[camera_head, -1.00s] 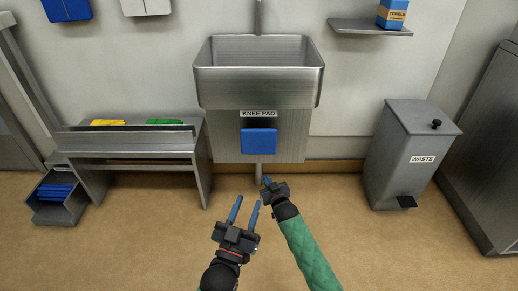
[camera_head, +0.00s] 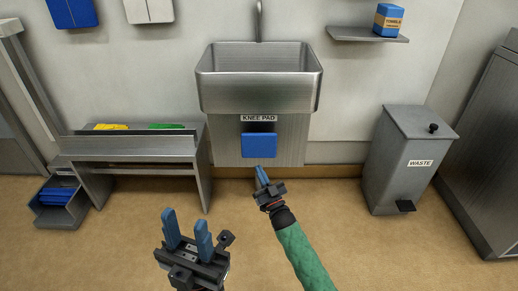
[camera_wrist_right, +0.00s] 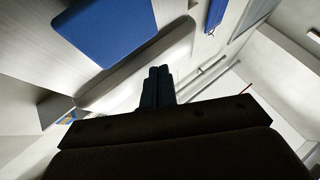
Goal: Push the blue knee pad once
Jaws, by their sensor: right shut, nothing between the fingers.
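The blue knee pad (camera_head: 259,145) is a flat square on the front panel under the steel sink, below the "KNEE PAD" label (camera_head: 259,118). In the right wrist view the pad (camera_wrist_right: 105,28) fills the upper left. My right gripper (camera_head: 261,174) is shut and empty, just below the pad's lower edge in the head view; its fingers also show in the wrist view (camera_wrist_right: 158,86). I cannot tell how far in front of the panel it is. My left gripper (camera_head: 187,229) is open and empty, low over the floor at the front.
The sink (camera_head: 259,92) stands above the pad. A steel bench (camera_head: 150,148) with yellow and green items is on the left, beside a bin of blue items (camera_head: 62,210). A grey waste bin (camera_head: 405,165) stands on the right. The floor between is clear.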

